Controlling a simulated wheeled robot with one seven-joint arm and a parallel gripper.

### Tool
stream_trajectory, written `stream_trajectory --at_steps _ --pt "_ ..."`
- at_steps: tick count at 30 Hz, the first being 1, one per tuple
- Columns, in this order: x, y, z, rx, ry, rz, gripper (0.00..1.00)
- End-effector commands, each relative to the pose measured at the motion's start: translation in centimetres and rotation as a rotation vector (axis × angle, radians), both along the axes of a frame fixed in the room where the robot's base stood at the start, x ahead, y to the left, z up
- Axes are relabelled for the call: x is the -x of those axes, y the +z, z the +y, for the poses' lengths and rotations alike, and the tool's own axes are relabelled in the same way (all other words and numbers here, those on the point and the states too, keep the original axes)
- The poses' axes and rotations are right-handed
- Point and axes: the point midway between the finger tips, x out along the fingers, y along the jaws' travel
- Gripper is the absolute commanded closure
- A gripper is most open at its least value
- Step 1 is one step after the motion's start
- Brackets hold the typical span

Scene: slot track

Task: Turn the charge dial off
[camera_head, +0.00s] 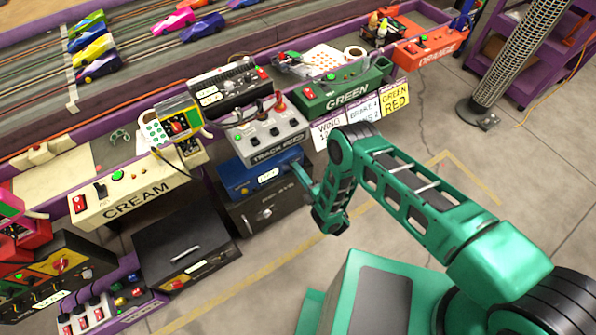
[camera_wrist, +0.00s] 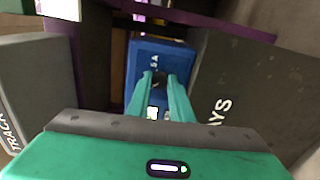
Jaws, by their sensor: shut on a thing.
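The blue box (camera_head: 236,179) sits under the grey track feed unit and above a black cabinet. In the wrist view, the same blue box (camera_wrist: 147,56) is straight ahead. A small dark knob, apparently the charge dial (camera_wrist: 159,77), is on its front between my fingertips. My green gripper (camera_wrist: 159,86) is shut on this knob, its two fingers on either side. In the head view my gripper (camera_head: 299,175) reaches the box's right end, and the arm hides the knob. The dial's pointer and setting cannot be read.
The grey track feed unit (camera_head: 268,138) stands just above the blue box. The black cabinet (camera_head: 262,208) is close below, and its dark face (camera_wrist: 235,75) fills the right of the wrist view. A purple rail (camera_wrist: 215,20) crosses above. Open floor (camera_head: 420,150) lies to the right.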

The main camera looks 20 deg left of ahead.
Motion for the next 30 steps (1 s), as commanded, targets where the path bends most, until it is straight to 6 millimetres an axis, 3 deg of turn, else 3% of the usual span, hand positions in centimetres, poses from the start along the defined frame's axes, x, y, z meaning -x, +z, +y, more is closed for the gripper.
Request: stream_trajectory --at_steps 15,30 --pt "0.22 -0.27 -0.1 0.26 -0.001 -0.293 1.0" --pt "0.21 -0.34 -0.16 0.335 0.0 -0.378 1.0"
